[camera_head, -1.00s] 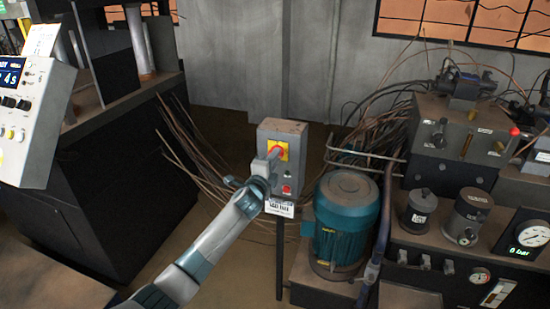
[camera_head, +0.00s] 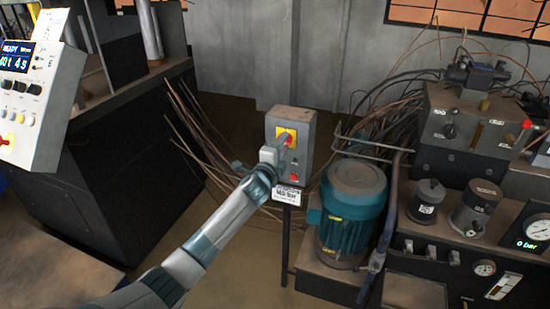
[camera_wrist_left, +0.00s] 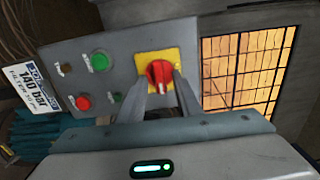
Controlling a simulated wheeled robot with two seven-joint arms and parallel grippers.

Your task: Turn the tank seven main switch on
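The main switch is a red rotary knob (camera_head: 288,138) on a yellow plate, on the front of a grey box (camera_head: 302,130). The knob (camera_wrist_left: 158,73) and yellow plate (camera_wrist_left: 175,60) show clearly in the left wrist view. A white mark on the knob points down toward the space between my fingers. My left gripper (camera_head: 276,152) is right in front of the box. In the left wrist view its fingers (camera_wrist_left: 161,86) are apart, one on each side of the knob. I cannot tell whether they touch it. My right gripper is not in view.
The box also carries a green button (camera_wrist_left: 99,62), a red button (camera_wrist_left: 83,102) and a label (camera_wrist_left: 44,88) reading 140 bar. A teal motor (camera_head: 352,205) stands close to its right. A control panel (camera_head: 40,90) is at the left. Cables hang behind the box.

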